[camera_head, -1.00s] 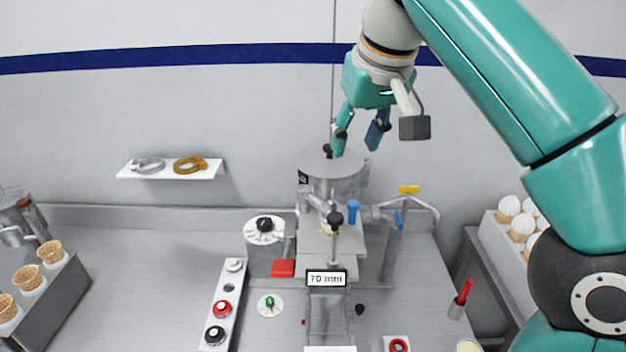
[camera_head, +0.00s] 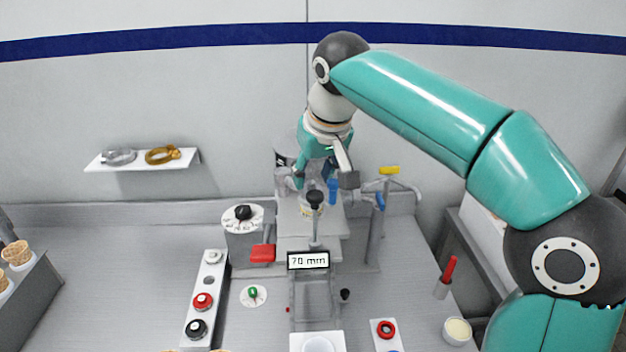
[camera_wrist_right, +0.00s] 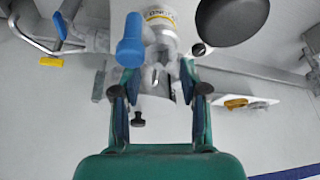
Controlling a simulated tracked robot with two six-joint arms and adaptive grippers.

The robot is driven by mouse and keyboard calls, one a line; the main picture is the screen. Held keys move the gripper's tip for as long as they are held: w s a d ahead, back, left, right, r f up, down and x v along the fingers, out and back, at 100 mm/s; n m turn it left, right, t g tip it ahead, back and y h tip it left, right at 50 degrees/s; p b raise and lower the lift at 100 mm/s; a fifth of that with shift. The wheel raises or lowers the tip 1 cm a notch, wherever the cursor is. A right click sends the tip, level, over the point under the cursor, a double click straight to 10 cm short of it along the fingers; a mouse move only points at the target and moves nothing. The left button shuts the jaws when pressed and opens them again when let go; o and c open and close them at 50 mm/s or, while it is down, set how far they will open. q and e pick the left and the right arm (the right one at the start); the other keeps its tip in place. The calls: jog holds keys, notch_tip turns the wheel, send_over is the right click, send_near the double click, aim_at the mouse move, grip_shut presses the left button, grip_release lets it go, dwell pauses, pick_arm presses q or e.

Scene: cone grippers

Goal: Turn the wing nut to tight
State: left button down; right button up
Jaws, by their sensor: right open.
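My right gripper (camera_head: 313,174) hangs over the back of the machine (camera_head: 312,225) in the head view. In the right wrist view its two fingers (camera_wrist_right: 160,90) are open and apart, on either side of a small grey metal fitting (camera_wrist_right: 156,72) on the machine. This fitting seems to be the clamp with the wing nut, but its wings are too small to make out. I cannot tell whether a finger touches it. In the head view the arm and fingers hide that spot. My left gripper is not in view.
A blue handle (camera_wrist_right: 130,42) and a black ball knob (camera_wrist_right: 235,20) stand close to the fingers in the wrist view. A yellow-handled pipe (camera_head: 389,170) is right of the machine. A wall shelf (camera_head: 140,162) holds two ring clamps. A button strip (camera_head: 206,300) lies front left.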

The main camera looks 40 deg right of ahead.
jog(key=shift+w+f, duration=0.2)
jog(key=shift+f, duration=0.4)
grip_shut()
jog(key=shift+d+r, duration=0.1)
jog(key=shift+n, duration=0.3)
grip_release()
